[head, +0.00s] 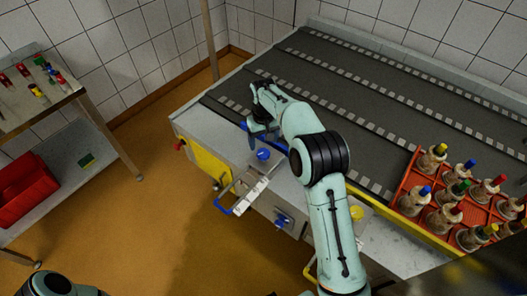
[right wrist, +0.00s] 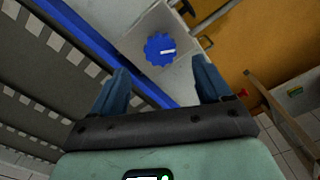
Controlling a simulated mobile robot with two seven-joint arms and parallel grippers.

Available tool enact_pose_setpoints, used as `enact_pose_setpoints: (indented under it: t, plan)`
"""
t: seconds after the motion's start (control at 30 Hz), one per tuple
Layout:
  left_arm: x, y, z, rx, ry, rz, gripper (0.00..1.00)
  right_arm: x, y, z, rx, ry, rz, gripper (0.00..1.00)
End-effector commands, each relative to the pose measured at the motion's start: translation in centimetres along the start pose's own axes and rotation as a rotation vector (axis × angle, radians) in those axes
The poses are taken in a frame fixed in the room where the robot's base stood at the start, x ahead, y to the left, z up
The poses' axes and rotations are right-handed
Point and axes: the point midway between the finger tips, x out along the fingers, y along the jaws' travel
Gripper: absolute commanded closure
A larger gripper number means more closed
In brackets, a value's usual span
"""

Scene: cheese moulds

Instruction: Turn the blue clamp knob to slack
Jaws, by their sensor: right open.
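A blue scalloped knob (head: 263,154) sits on the grey metal top at the near left corner of the conveyor table. In the right wrist view the knob (right wrist: 160,49) shows from above with a short white mark on its face. My right gripper (head: 260,131) is open and empty, just behind the knob in the head view. In the right wrist view the knob lies ahead of the gap between the two blue fingers (right wrist: 162,78), apart from both. My left gripper is out of view; only part of that arm shows at the bottom left.
A blue-handled slide (head: 246,194) juts from the front. Another blue knob (head: 282,220) and a yellow knob (head: 356,212) are nearby. A red crate (head: 400,204) of moulds stands right. A side table (head: 92,89) stands left; open floor (head: 160,215) lies between.

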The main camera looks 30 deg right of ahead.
Motion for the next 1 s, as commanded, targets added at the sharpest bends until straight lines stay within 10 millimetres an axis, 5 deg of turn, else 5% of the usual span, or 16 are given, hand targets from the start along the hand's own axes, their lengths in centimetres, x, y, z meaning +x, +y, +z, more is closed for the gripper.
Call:
enact_pose_setpoints:
  t: [0.3,0.73,0.77,0.93,1.0]
  plan:
    - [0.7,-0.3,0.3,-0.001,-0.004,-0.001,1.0,5.5,0.0,0.0,0.0,-0.001,-0.001,0.23]
    - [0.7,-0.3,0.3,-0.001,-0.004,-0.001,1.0,6.5,0.0,-0.1,0.0,0.002,-0.001,0.23]
    - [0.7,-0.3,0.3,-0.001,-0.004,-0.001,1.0,6.5,0.0,-0.1,0.0,0.002,-0.001,0.26]
    - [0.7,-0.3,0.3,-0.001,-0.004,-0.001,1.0,6.5,0.0,-0.1,0.0,0.002,-0.001,0.79]
    - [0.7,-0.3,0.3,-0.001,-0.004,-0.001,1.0,6.5,0.0,-0.1,0.0,0.002,-0.001,0.79]
